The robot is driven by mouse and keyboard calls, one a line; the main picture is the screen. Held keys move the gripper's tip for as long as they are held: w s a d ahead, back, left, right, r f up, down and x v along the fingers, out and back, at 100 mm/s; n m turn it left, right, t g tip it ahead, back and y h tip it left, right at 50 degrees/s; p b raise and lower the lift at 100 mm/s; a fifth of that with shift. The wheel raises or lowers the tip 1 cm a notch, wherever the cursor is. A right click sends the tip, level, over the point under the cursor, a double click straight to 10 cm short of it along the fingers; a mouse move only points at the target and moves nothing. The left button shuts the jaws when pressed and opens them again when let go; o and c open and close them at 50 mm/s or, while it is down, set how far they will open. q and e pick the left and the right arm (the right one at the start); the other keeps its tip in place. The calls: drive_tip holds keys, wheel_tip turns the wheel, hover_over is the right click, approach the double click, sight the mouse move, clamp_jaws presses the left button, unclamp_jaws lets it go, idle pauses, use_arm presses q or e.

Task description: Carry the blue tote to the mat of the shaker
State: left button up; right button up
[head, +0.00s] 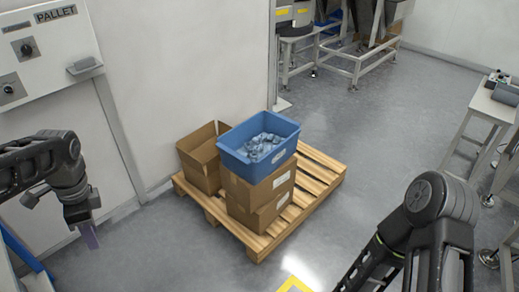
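The blue tote (233,153) sits upright on top of two stacked cardboard boxes (245,202) on a wooden pallet (325,172). It holds a heap of small grey-blue pieces, and a white label is on its near side. My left gripper (90,236) hangs at the left, pointing down, well apart from the tote. Its fingers are small and seen edge-on, so their opening cannot be told. My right arm comes in at the lower right, and its gripper is not in view. I cannot pick out the shaker's mat.
An open cardboard box (199,169) stands left of the tote. A wall panel marked PALLET (40,55) is at the upper left. Machine frames (358,62) stand at the back, and a metal bench (490,105) at the right. Grey floor between them is clear. A yellow marking (293,284) shows below.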

idle(0.3)
use_arm(q)
drive_tip(key=d+f+n+h, duration=0.4)
drive_tip(key=d+f+n, duration=0.1)
drive_tip(key=d+f, duration=1.65)
drive_tip(key=s+d+f+n+t+h, duration=0.1)
drive_tip(key=s+d+f+n, duration=0.8)
drive_tip(key=s, duration=0.4)
wheel_tip(320, 180, down, 2)
drive_tip(key=shift+s+d+f, duration=0.15)
drive_tip(key=shift+d, duration=0.6)
drive_tip(key=shift+o, duration=0.3)
drive_tip(key=shift+a, duration=0.1)
